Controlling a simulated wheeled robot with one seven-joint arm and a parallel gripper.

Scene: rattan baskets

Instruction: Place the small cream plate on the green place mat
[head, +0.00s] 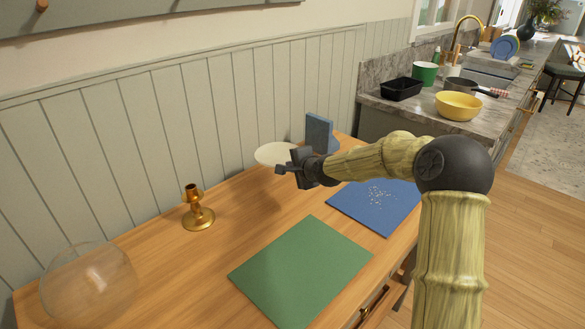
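The small cream plate (274,153) shows beyond my gripper near the back of the wooden table, its outline overlapping the wall panelling. My gripper (287,166) is at the plate's near right edge and covers part of it. I cannot tell whether the fingers are closed on the rim. The green place mat (301,270) lies flat and empty at the front of the table, nearer to me than my gripper.
A blue mat (377,206) with pale specks lies right of the green mat, partly behind my arm. A brass candlestick (197,210) and a clear glass globe (90,285) stand left. A blue upright object (319,133) stands behind my gripper. Wall panelling borders the table.

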